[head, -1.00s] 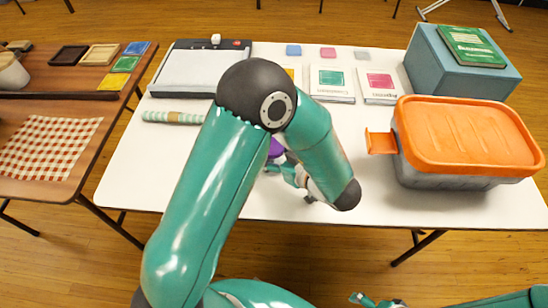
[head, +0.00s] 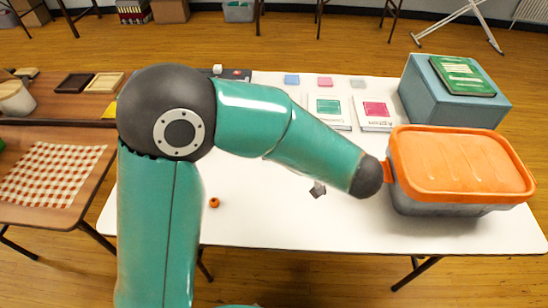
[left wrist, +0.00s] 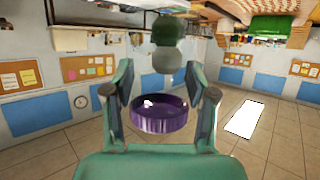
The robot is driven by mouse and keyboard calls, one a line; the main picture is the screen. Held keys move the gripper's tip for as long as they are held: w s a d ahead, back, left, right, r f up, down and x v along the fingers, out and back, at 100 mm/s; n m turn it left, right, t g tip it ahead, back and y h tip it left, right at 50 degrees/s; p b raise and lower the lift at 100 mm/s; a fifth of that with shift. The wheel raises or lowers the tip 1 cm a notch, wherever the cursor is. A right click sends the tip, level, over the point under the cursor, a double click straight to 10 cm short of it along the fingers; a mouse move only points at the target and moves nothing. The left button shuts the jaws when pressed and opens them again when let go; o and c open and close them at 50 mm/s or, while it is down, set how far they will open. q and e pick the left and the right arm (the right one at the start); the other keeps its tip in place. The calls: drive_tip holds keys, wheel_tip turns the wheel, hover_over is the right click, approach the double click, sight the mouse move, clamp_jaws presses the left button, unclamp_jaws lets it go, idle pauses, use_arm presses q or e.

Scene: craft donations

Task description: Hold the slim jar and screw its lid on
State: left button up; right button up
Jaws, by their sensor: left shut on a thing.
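In the left wrist view my left gripper (left wrist: 160,108) has its fingers on either side of a short, round purple lid (left wrist: 160,114) and holds it. A greyish, see-through round shape with a dark green top (left wrist: 168,45) shows beyond the lid; I cannot tell what it is. In the head view my left arm covers the middle of the table and hides the lid and most of the gripper. No slim jar can be made out clearly in either view. My right gripper is not in view.
An orange-lidded bin (head: 460,165) stands right, close to my forearm. Behind are a blue box (head: 450,95) and booklets (head: 327,108). A brown table (head: 85,205) is left.

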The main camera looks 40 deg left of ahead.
use_arm(q)
drive_tip(key=shift+r, duration=2)
drive_tip(key=o, duration=0.6)
drive_tip(key=shift+c, duration=0.2)
clamp_jaws()
